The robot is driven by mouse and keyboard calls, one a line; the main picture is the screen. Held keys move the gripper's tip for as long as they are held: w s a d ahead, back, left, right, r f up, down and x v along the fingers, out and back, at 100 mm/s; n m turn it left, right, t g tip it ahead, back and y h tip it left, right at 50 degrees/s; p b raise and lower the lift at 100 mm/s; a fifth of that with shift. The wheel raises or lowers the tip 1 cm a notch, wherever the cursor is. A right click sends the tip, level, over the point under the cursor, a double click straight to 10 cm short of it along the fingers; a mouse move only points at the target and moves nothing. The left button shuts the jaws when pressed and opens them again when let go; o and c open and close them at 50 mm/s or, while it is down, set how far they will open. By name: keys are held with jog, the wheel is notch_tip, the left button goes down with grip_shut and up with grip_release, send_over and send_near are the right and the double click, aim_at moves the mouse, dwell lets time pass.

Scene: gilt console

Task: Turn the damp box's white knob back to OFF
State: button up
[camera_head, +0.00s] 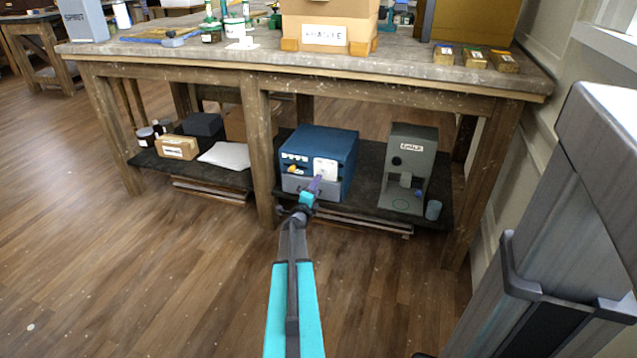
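The damp box, seemingly the blue box (345,160), sits on the low shelf under the workbench. Its front has a white plate (326,167) at the right, a small yellow part (293,169) at the left and a pale label strip (294,157) above that. The white knob is too small to make out against the white plate, and its setting cannot be read.
A grey-green machine (411,165) and a small grey cup (433,210) stand to the right on the shelf (374,199). A table leg (259,150) is close left of the box. The benchtop (400,72) overhangs the shelf. The wooden floor (180,280) in front is clear.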

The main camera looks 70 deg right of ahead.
jog(key=shift+s+a+p, duration=0.2)
jog(key=shift+a+p, duration=0.15)
jog(key=shift+a, duration=2.1)
